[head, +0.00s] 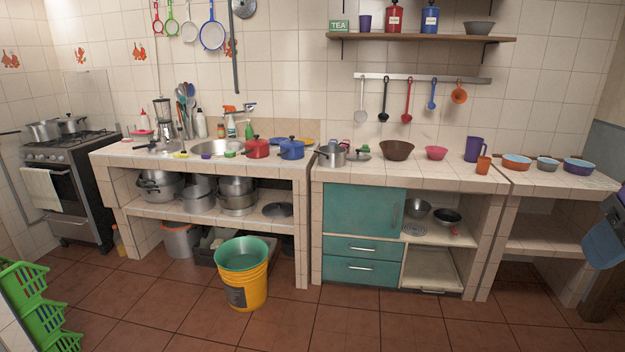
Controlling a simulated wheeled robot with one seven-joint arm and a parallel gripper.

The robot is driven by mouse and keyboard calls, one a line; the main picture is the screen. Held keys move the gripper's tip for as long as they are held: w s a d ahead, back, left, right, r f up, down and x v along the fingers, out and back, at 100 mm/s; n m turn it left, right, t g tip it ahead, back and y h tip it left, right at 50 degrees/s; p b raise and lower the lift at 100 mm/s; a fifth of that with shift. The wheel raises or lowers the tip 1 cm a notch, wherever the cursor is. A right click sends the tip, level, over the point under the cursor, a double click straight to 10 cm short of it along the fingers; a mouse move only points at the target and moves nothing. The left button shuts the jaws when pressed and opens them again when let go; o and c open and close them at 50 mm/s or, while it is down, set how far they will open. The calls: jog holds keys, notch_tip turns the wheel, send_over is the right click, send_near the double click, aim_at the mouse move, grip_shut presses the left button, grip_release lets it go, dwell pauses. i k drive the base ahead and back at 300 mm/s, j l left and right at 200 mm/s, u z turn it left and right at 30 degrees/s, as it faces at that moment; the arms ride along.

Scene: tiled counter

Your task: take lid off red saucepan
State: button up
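The red saucepan (257,149) stands on the tiled counter, to the right of the sink and just left of a blue saucepan. Its red lid (257,142) appears to sit on top of it, with a small knob. The saucepan is small in the head view, so the fit of the lid is hard to make out. My gripper is not in view.
The blue saucepan (291,149) stands close on the right. The sink (214,149) and bottles are to the left and behind. A steel pot (332,154) is further right. A yellow bucket (243,272) stands on the floor before the counter.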

aim_at(254, 142)
jog(key=i+u, duration=0.3)
jog(key=i, duration=0.65)
jog(key=i+l+u, duration=0.1)
jog(key=i+u, duration=0.2)
jog(key=i, duration=0.65)
jog(key=i+u, duration=0.1)
jog(key=i, duration=0.65)
jog(key=i+u, duration=0.1)
jog(key=i, duration=0.7)
jog(key=i+l+u, duration=0.15)
jog(key=i, duration=0.6)
